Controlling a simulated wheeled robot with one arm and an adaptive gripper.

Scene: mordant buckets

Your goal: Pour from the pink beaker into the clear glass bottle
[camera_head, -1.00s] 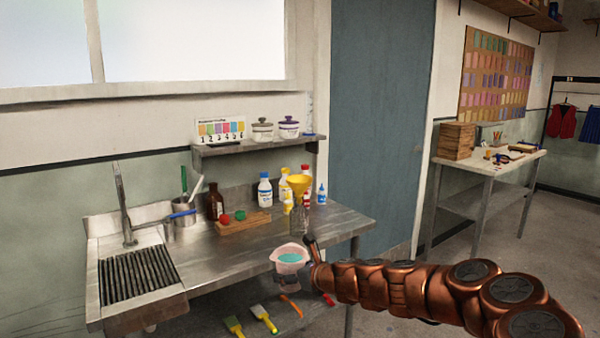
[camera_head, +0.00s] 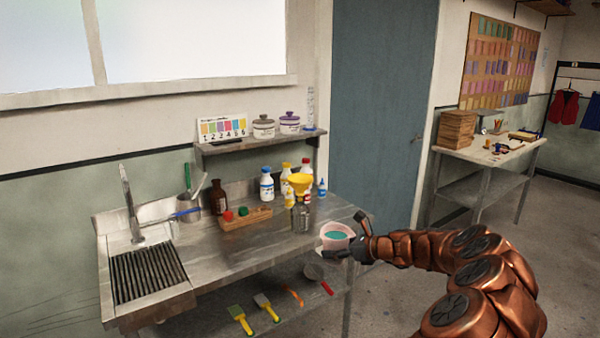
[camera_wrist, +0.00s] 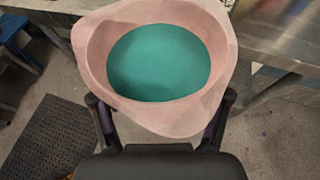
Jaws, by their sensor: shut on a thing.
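My gripper (camera_head: 353,237) is shut on the pink beaker (camera_head: 326,243), which holds teal liquid. The beaker is upright, just off the right front end of the steel counter. In the wrist view the beaker (camera_wrist: 150,118) sits between the two fingers (camera_wrist: 160,122), and its liquid surface looks level. The clear glass bottle (camera_head: 301,220) seems to be the greyish, see-through vessel on the counter, left of and behind the beaker. A yellow funnel (camera_head: 300,182) shows right above it; whether it sits in the bottle's neck is hard to tell.
White bottles (camera_head: 266,184), a brown bottle (camera_head: 218,197) and a wooden rack (camera_head: 246,219) with red and green balls stand on the counter (camera_head: 262,248). A shelf (camera_head: 255,145) hangs above. Brushes (camera_head: 266,307) lie below. The counter's front middle is clear.

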